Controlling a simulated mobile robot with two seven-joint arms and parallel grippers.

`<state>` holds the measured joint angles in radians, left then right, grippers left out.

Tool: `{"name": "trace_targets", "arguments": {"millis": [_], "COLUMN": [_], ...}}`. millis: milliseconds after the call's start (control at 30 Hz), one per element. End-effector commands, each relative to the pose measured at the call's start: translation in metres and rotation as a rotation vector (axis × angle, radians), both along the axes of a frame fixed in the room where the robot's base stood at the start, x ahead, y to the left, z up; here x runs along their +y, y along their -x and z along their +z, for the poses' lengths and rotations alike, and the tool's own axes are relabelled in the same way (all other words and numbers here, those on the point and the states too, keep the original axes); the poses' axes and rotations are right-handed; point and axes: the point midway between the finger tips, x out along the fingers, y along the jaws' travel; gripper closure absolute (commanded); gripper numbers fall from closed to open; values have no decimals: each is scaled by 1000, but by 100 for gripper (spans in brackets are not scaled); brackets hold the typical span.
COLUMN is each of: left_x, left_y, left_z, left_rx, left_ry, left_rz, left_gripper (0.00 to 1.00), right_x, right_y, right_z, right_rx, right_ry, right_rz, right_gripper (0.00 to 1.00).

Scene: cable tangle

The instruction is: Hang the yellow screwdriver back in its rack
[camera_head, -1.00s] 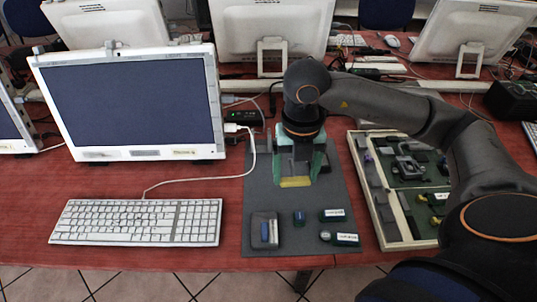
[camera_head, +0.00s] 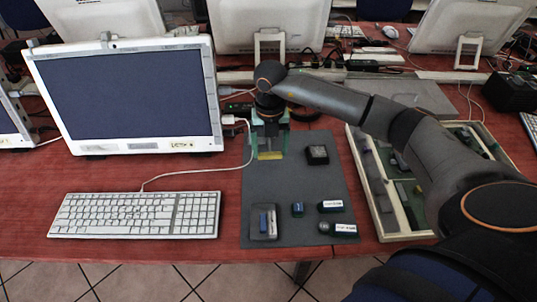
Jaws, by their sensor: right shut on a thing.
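My right gripper (camera_head: 269,147) has teal fingers and points down over the back left of the grey mat (camera_head: 290,185). It is shut on a yellow piece (camera_head: 269,155), which shows between the fingertips; I take this to be the yellow screwdriver. The rest of it is hidden by the gripper, and I cannot tell whether it touches anything below. No rack can be clearly made out; the area behind the gripper is covered by my arm. My left gripper is not in view.
A grey holder with a blue piece (camera_head: 264,223) and several small dark items sit at the mat's front. A wooden tray (camera_head: 391,210) stands right, a monitor (camera_head: 125,100) and keyboard (camera_head: 135,215) left. The mat's middle is clear.

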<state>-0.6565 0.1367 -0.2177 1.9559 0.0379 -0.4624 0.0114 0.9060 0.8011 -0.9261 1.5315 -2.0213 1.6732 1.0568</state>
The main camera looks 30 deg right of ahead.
Motion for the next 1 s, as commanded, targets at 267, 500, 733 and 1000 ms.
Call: {"name": "trace_targets", "arguments": {"millis": [267, 500, 733, 1000], "left_x": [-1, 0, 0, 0], "left_y": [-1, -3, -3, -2], "left_z": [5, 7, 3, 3], "left_rx": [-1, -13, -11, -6], "left_ry": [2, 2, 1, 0], "left_rz": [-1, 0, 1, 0], "left_gripper": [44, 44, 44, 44], "right_x": [-2, -2, -2, -2], "right_y": [-10, -11, -10, -10], "right_z": [-30, -39, -43, -44], "right_rx": [2, -2, -1, -1], "right_ry": [0, 1, 0, 0], "right_rz": [-2, 0, -1, -1], "right_gripper": [79, 79, 79, 0]}}
